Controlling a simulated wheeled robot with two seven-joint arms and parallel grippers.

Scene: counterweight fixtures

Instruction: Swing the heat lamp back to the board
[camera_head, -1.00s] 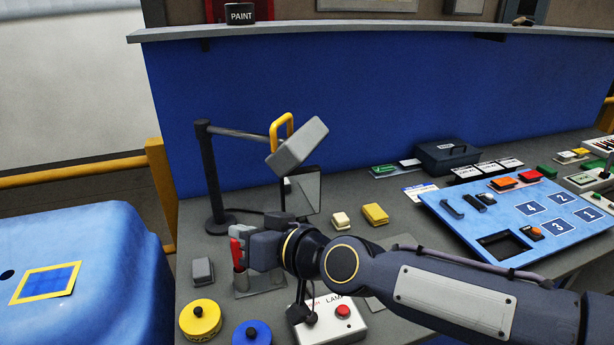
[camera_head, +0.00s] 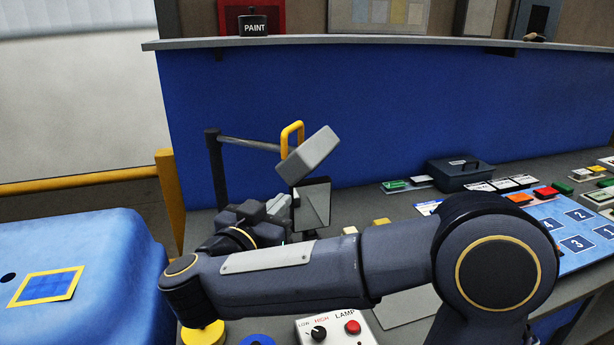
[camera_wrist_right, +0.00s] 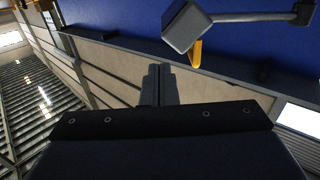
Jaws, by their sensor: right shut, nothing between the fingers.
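The heat lamp has a dark upright post (camera_head: 216,170), a horizontal arm and a tilted grey box head (camera_head: 309,155) with a yellow handle (camera_head: 291,138). In the right wrist view the lamp head (camera_wrist_right: 186,27) and yellow handle (camera_wrist_right: 196,54) are at the top. My right gripper (camera_head: 284,203) is shut and empty, below the lamp head and apart from the handle. Its closed fingers (camera_wrist_right: 160,70) show in the wrist view. A blue numbered board (camera_head: 574,228) lies at the right, partly hidden by my arm. My left gripper is out of view.
A lamp control box (camera_head: 337,328) with a knob and red button sits at the front. A dark-framed panel (camera_head: 315,203) stands below the lamp head. A dark case (camera_head: 460,172) stands at the back right. A shelf (camera_head: 400,43) with a paint can (camera_head: 253,25) runs above.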

